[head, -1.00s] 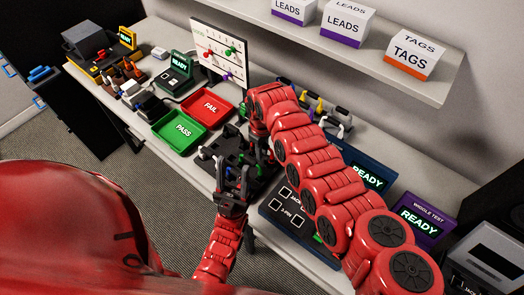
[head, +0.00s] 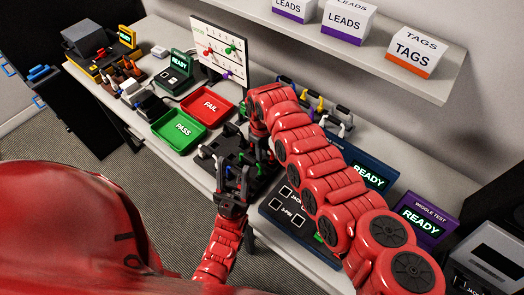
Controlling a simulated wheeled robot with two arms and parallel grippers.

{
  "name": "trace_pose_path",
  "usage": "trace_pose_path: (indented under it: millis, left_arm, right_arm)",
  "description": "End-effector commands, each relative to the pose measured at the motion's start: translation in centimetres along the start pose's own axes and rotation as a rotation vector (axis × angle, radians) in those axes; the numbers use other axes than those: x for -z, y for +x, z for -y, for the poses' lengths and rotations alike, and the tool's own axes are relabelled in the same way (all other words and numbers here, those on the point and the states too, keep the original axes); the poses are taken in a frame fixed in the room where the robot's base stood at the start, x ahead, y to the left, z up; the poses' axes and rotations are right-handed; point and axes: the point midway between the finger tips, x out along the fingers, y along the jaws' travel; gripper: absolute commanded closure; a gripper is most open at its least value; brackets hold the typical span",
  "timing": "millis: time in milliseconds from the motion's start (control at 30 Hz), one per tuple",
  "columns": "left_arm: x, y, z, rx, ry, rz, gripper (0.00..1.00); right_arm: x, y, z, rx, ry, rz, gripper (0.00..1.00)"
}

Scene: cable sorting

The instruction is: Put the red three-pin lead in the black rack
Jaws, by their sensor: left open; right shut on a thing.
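The black rack (head: 228,150) lies on the bench in the middle, with small dark upright parts and a green and a blue spot near its front. My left gripper (head: 237,172) is open at the rack's front edge, fingers pointing up in the picture. My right arm reaches in from the right over the bench. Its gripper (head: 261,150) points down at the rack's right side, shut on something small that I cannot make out. I cannot pick out the red three-pin lead; the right gripper and arm cover that area.
A red FAIL tray (head: 207,108) and a green PASS tray (head: 180,130) lie left of the rack. A blue tester (head: 285,218) and a purple wiggle tester (head: 422,222) stand to the right. Several leads (head: 335,121) sit behind my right arm. A shelf (head: 375,55) hangs above.

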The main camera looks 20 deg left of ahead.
Motion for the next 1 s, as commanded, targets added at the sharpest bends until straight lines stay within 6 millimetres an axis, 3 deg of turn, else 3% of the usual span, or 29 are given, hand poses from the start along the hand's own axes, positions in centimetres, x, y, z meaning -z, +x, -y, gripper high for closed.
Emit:
trace_pose_path:
  millis: [1000]
  left_arm:
    - [-0.12,-0.71,-0.03,0.000,0.000,0.000,0.50]
  right_arm:
    - [-0.01,0.59,-0.05,0.000,0.000,0.000,1.00]
